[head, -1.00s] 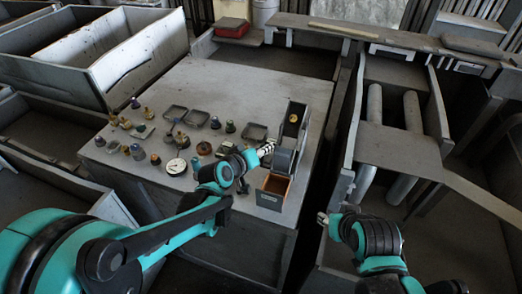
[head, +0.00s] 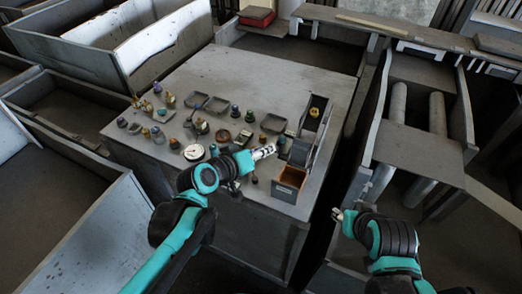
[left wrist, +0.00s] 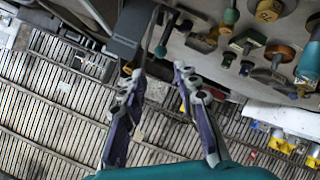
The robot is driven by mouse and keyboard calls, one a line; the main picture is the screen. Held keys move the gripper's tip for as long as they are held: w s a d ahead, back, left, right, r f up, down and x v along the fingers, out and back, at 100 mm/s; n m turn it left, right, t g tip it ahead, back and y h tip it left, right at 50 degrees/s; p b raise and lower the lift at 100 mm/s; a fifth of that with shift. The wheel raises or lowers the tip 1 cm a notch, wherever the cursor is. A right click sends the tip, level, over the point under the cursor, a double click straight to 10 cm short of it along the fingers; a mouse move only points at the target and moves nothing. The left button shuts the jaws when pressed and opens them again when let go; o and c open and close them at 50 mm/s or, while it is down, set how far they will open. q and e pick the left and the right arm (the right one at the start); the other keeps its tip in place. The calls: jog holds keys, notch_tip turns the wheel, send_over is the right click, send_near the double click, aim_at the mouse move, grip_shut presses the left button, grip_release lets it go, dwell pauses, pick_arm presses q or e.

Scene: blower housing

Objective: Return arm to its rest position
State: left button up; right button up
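My left arm, teal and black, reaches over the grey workbench (head: 290,70) from the lower left. Its gripper (head: 266,152) is above the front part of the bench, just left of a grey upright housing (head: 318,125) and a small open box (head: 289,182) with an orange-brown inside. In the left wrist view the two fingers (left wrist: 158,72) stand apart with nothing held between them; slatted floor and the bench edge show beyond. My right gripper (head: 338,214) is in front of the bench's right side, away from the parts; its fingers are too small to read.
Several small knobs and fittings, shallow dark trays (head: 217,104) and a white round gauge (head: 194,152) lie on the bench. Large metal bins (head: 110,45) stand at left, a roller frame (head: 425,145) at right. A red box (head: 256,15) is at the back. The bench's rear is clear.

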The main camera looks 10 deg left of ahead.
dwell(0.5)
pick_arm(q)
jog(key=s+a+f+m+g+y, duration=0.1)
jog(key=s+a+f+g+y, duration=0.1)
jog(key=s+a, duration=0.3)
jog(key=s+a+f+m+g+y, duration=0.1)
jog(key=s+a+f+y, duration=0.2)
jog(key=s+a, duration=0.3)
jog(key=s+y, duration=0.1)
jog(key=s, duration=0.2)
jog(key=shift+a+f+g, duration=0.2)
jog(key=shift+f+g, duration=0.05)
jog(key=shift+g, duration=0.15)
